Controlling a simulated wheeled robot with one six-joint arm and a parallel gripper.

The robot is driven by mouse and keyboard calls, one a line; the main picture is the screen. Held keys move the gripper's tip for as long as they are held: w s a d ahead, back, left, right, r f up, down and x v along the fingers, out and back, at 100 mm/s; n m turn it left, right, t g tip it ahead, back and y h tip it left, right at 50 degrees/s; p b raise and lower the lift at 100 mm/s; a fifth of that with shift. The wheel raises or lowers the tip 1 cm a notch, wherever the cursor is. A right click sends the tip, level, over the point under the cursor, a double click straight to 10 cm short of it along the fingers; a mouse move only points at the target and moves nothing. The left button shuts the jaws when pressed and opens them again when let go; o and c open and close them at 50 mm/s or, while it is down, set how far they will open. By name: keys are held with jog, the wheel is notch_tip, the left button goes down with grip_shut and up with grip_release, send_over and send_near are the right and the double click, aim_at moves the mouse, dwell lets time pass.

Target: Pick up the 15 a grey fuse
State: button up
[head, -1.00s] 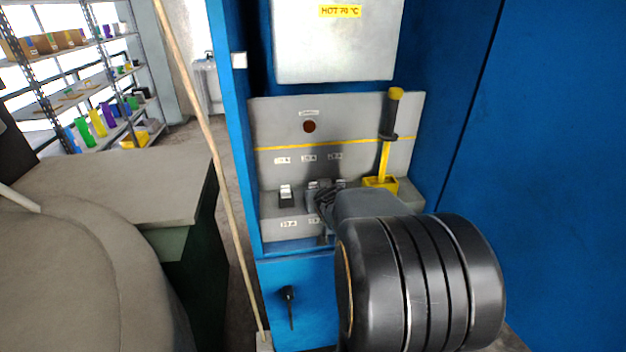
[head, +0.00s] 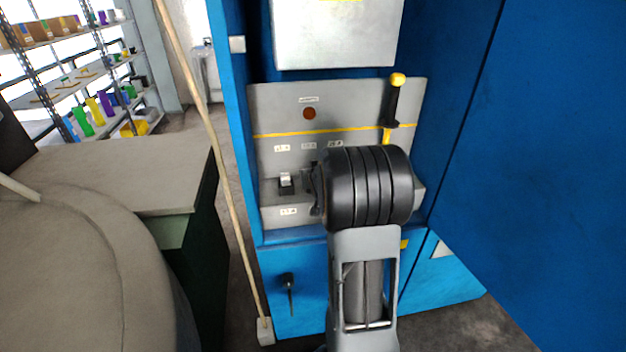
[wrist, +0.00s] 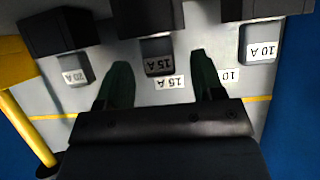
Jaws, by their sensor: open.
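The 15 A grey fuse (wrist: 157,62) shows in the middle of the wrist view, its label upside down, against a dark block (wrist: 148,18). A 15 A label plate (wrist: 168,83) is on the panel beside it. My gripper (wrist: 160,59) is open and empty, with one dark green finger on each side of the fuse in the picture. I cannot tell whether the fingers touch it or how deep they reach. In the head view my wrist and arm hide the 15 A fuse and most of my gripper (head: 316,190).
In the wrist view, a 20 A fuse (wrist: 76,72) is at left and a 10 A fuse (wrist: 261,46) at right, each by a dark block. A yellow-and-black lever (head: 391,105) stands right of my arm. A wooden pole (head: 208,120) leans left of the blue cabinet (head: 232,130).

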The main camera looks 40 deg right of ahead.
jog(key=shift+x, duration=1)
jog(key=shift+c, duration=0.3)
jog(key=c, duration=0.9)
jog(key=shift+c, duration=0.2)
jog(key=shift+r, duration=0.2)
